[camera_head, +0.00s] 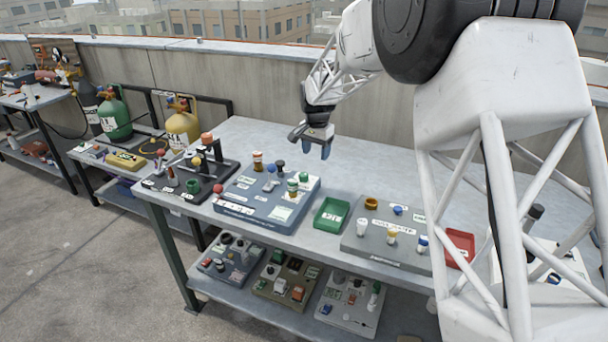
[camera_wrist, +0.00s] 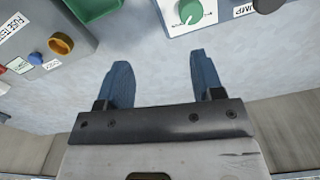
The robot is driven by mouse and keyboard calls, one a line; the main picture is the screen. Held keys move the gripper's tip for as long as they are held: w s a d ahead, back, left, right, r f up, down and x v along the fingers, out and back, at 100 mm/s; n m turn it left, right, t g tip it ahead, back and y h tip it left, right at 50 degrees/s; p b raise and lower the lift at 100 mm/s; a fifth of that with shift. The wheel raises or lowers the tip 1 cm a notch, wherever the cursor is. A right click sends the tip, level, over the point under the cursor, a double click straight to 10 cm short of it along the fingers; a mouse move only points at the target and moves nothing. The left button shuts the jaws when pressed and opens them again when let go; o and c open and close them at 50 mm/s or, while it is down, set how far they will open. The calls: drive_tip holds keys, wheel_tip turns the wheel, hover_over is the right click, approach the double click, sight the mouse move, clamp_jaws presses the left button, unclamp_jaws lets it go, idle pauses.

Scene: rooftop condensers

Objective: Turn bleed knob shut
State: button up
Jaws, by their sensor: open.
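My gripper (camera_head: 316,147) is open and empty, held above the bench behind the blue-grey panel (camera_head: 245,207). In the wrist view its two blue fingers (camera_wrist: 162,72) point toward that panel's back edge, with bare bench top between them. A green knob (camera_head: 304,177) sits at the panel's back right corner. It also shows at the top of the wrist view (camera_wrist: 190,11), on a white scale plate, apart from the fingers. Another green-topped part (camera_head: 292,184) stands in front of it. No label legibly reads bleed, so I cannot tell for sure which knob is the bleed knob.
A green tray (camera_head: 323,221) lies right of the panel. A grey fuse tester panel (camera_head: 374,250) with several knobs and a red tray (camera_head: 462,240) lie further right. A black fixture (camera_head: 179,187) stands left. The bench's back strip (camera_head: 378,165) is clear, with a wall behind.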

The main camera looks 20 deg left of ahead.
hover_over(304, 174)
wheel_tip(304, 174, down, 3)
drive_tip(key=shift+a+f, duration=0.1)
drive_tip(key=shift+f, duration=3.85)
drive_tip(key=shift+c, duration=0.4)
drive_tip(key=c, duration=0.8)
drive_tip(key=shift+c, duration=0.2)
